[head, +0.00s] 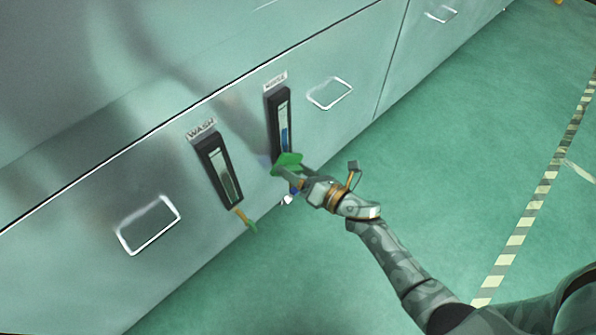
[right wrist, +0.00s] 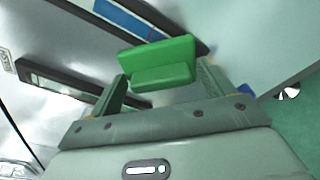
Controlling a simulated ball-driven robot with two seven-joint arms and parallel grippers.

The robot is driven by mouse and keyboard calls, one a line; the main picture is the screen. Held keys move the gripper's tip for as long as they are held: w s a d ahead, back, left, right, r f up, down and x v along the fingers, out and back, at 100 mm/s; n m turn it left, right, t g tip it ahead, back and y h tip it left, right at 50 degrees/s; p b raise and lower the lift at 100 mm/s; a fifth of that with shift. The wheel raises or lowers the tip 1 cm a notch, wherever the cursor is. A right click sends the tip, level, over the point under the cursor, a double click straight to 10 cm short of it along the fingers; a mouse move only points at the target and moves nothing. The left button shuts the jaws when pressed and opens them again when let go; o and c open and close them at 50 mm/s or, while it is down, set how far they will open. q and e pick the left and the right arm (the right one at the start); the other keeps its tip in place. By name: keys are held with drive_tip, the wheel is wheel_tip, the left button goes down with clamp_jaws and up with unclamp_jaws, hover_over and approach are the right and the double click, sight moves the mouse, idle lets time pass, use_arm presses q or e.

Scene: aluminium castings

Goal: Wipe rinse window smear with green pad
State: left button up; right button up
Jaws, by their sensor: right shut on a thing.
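The rinse window (head: 285,112) is a narrow upright glass in a black frame on the metal cabinet, with blue in its lower part. It also shows at the top of the right wrist view (right wrist: 132,20). I cannot make out a distinct smear on it. My right gripper (head: 292,174) is shut on the green pad (head: 287,160), which has a grip block between the fingers in the right wrist view (right wrist: 160,76). The pad is at the lower end of the rinse frame and hides it. I cannot tell whether they touch. My left gripper is not in view.
The wash window (head: 222,170) is left of the rinse window, with a yellow-green valve (head: 245,218) below it. A blue part (head: 293,188) shows below the pad. Cabinet handles (head: 148,225) (head: 330,93) flank the windows.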

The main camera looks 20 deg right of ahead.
sight(301, 157)
drive_tip(key=shift+x, duration=0.8)
drive_tip(key=shift+d+r, duration=0.1)
drive_tip(key=shift+w+d+b, duration=0.25)
drive_tip(key=shift+d+b, duration=0.05)
drive_tip(key=shift+d, duration=0.55)
drive_tip(key=shift+w+d+b, duration=0.25)
drive_tip(key=shift+w+d, duration=0.05)
drive_tip(key=shift+d, duration=0.75)
drive_tip(key=shift+w, duration=0.2)
drive_tip(key=shift+s+a+r, duration=0.1)
drive_tip(key=shift+s+a, duration=0.2)
drive_tip(key=shift+a, duration=0.75)
drive_tip(key=shift+s+a, duration=0.25)
drive_tip(key=shift+a, duration=0.8)
drive_tip(key=shift+s, duration=0.55)
drive_tip(key=shift+f+p+v, duration=0.2)
drive_tip(key=shift+p+v, duration=0.1)
drive_tip(key=shift+v, duration=2.2)
